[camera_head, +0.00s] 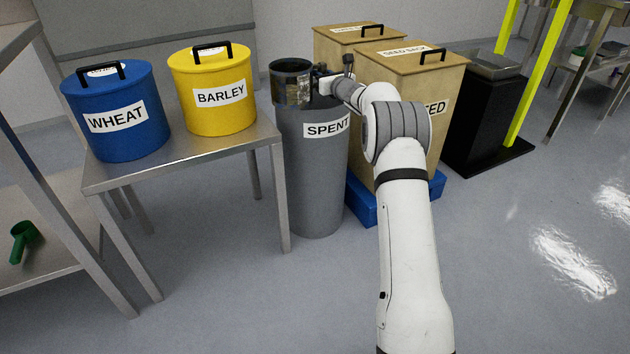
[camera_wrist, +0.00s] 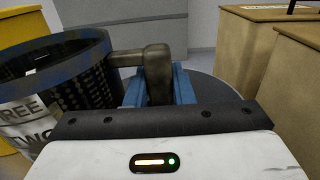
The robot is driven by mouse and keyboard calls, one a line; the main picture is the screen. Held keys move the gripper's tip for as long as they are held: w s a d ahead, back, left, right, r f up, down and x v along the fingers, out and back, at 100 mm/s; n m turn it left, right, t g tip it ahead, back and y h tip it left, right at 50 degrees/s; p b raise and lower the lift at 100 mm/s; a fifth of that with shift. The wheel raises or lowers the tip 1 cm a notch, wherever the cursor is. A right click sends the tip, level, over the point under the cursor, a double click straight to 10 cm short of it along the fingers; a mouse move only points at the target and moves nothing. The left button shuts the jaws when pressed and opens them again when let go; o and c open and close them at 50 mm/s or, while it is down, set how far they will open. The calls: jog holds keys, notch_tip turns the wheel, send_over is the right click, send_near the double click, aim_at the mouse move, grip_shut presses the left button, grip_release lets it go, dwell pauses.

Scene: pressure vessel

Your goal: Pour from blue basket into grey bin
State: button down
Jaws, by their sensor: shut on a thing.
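The blue basket (camera_head: 291,84) is a dark perforated cylinder with a blue rim. It is upright or nearly so, at the top left of the grey bin (camera_head: 315,180), a tall cylinder labelled SPENT. In the wrist view the basket (camera_wrist: 85,80) fills the left side, with a white label and a handle (camera_wrist: 157,80) reaching right. My gripper (camera_head: 322,84) is shut on that handle, seen between its blue fingers (camera_wrist: 158,88) in the wrist view. The basket's inside is dark, and I cannot tell what it holds. The basket and my arm hide much of the bin's top.
A steel table (camera_head: 190,148) at left bears a blue WHEAT bin (camera_head: 118,125) and a yellow BARLEY bin (camera_head: 213,95). Wooden seed boxes (camera_head: 415,75) stand right of the grey bin, on a blue base (camera_head: 365,203). A black stand (camera_head: 488,115) is farther right. Front-right floor is clear.

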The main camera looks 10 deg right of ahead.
aim_at(325, 65)
jog(key=shift+r, duration=0.3)
jog(key=shift+r+p, duration=0.8)
jog(key=shift+r, duration=0.6)
jog(key=shift+f, duration=0.1)
